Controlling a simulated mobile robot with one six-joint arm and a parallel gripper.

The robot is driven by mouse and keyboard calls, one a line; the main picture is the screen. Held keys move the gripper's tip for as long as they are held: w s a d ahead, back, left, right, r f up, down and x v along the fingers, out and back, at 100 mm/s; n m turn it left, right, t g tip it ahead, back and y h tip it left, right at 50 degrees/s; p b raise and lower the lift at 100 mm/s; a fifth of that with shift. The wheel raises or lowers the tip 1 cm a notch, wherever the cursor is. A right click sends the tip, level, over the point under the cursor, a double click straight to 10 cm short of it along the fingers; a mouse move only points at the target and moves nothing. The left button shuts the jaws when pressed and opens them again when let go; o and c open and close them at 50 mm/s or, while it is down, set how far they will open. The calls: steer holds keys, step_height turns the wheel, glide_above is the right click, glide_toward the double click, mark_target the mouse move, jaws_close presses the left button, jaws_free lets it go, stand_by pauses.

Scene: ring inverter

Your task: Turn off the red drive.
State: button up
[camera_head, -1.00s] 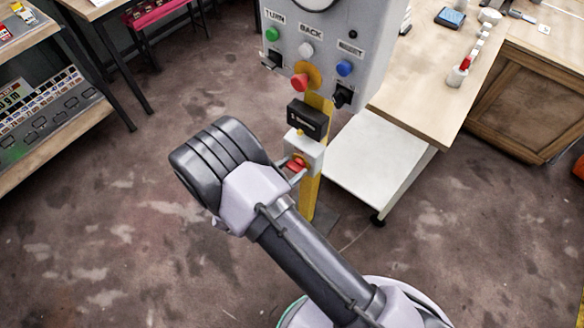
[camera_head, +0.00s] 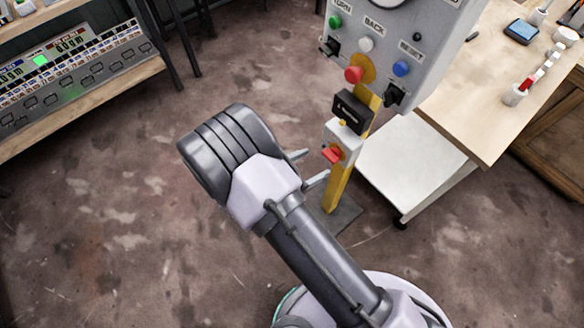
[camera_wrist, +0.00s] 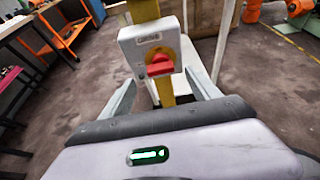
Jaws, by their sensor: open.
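A red switch handle (camera_head: 333,155) sits on a yellow disc on a small white box (camera_head: 349,139), fixed to a yellow post (camera_head: 337,188). In the wrist view the red handle (camera_wrist: 159,66) is ahead, on the white box (camera_wrist: 135,42) with a small label I cannot read surely. The handle appears to lie crosswise. My gripper (camera_head: 311,167) is open and empty, its fingers pointing at the box from the left, apart from it. In the wrist view my gripper (camera_wrist: 160,82) has one finger low on each side of the handle.
Above the switch are a black module (camera_head: 352,112) and a grey panel (camera_head: 425,40) with a red mushroom button (camera_head: 353,75) and other buttons. A white low shelf (camera_head: 410,165) and wooden bench (camera_head: 470,110) stand right. Floor at left is clear.

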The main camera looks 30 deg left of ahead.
steer(key=p+v, duration=0.2)
steer(key=v, duration=0.8)
steer(key=shift+s+r, duration=0.2)
steer(key=shift+s, duration=0.05)
steer(key=shift+a, duration=0.1)
